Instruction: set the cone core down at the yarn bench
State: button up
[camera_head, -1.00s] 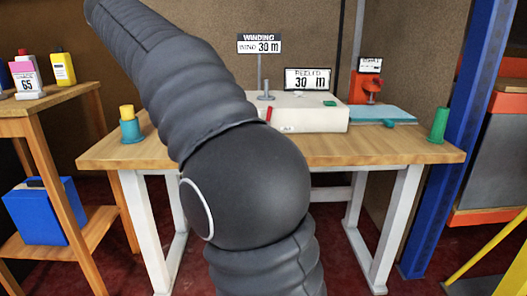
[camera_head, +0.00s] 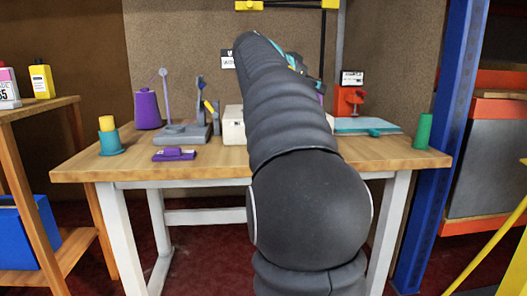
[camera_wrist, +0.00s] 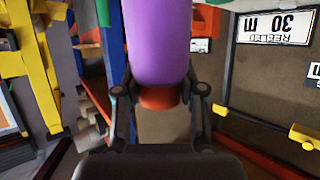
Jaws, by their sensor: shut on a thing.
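My gripper (camera_wrist: 161,90) is shut on the cone core (camera_wrist: 162,40), a purple tapered piece with an orange-red band at its near end. The core reaches from between the fingers past the top of the wrist view, so its far end is cut off there. In the head view my arm hides most of the gripper and core; only small teal and purple bits show beside the arm. The yarn bench (camera_head: 215,165) has a wooden top and white legs. My arm reaches up over its middle.
The front strip is mostly clear.

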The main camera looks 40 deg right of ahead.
jog(key=shift+w+a+f+b, duration=0.2)
jog(key=shift+w+a+f, duration=0.45)
jog(key=shift+w+f, duration=1.15)
jog(key=shift+w+a+f+b, duration=0.2)
jog(key=shift+w+a+f, duration=0.5)
jog(key=shift+w+f, duration=1.1)
jog(key=shift+w+a+f+b, duration=0.2)
jog(key=shift+w+a+f, duration=0.45)
jog(key=shift+w+f, duration=1.15)
jog(key=shift+f, duration=0.1)
jog(key=shift+f, duration=0.1)
jog(key=o, duration=1.1)
jog(key=shift+o, duration=0.2)
jog(key=v, duration=1.2)
jog(key=shift+r, duration=0.25)
